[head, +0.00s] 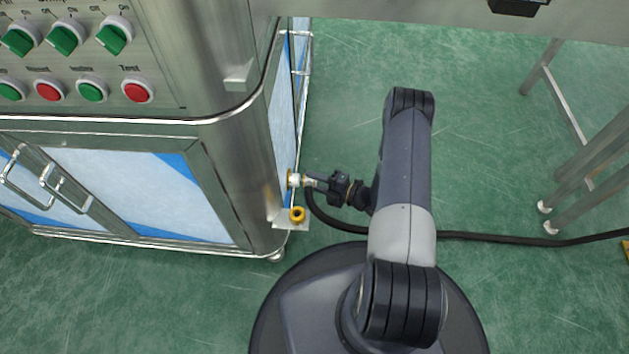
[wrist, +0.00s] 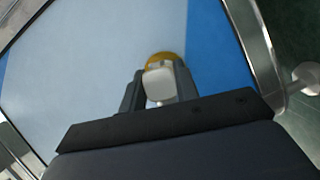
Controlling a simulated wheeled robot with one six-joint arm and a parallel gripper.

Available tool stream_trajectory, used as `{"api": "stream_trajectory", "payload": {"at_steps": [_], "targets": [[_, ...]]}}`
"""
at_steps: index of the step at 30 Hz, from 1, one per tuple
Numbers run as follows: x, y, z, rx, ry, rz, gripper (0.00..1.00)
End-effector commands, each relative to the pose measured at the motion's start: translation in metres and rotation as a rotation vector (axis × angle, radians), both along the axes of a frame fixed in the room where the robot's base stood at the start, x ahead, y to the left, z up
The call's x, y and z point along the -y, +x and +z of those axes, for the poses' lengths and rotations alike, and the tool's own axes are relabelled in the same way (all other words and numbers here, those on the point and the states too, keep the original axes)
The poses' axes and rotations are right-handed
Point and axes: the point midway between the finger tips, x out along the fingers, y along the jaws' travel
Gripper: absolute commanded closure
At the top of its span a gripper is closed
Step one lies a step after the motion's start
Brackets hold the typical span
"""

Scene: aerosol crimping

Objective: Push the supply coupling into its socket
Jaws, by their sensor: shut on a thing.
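My gripper (head: 318,182) is beside the cabinet's right side, pointing left at it. It is shut on the supply coupling (head: 308,182), a small pale and metallic piece, with a black hose (head: 334,221) hanging from it. The wrist view shows the coupling's pale body (wrist: 160,86) between my two fingers. A yellow ring of the socket (wrist: 165,58) shows just beyond it, mostly hidden. In the head view the coupling's front end is at the socket (head: 291,180) on the cabinet side. I cannot tell how deep it sits.
A yellow ring-shaped holder (head: 297,214) sits on a small bracket below the socket. The steel cabinet (head: 225,170) fills the left. The hose runs right across the green floor. Steel table legs (head: 590,170) stand at the right.

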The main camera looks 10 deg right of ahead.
Motion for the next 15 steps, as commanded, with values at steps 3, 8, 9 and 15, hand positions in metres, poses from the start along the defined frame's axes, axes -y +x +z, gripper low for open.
{"api": "stream_trajectory", "payload": {"at_steps": [3, 8, 9, 15], "targets": [[0.0, 0.0, 0.0004, 0.0, 0.0, 0.0, 1.0], [-0.0008, 0.0002, 0.0003, 0.0, 0.0, 0.0, 1.0], [-0.0013, 0.0004, 0.0003, 0.0, 0.0, 0.0, 1.0], [-0.0049, 0.0016, 0.0002, 0.0, 0.0, 0.001, 1.0]]}}
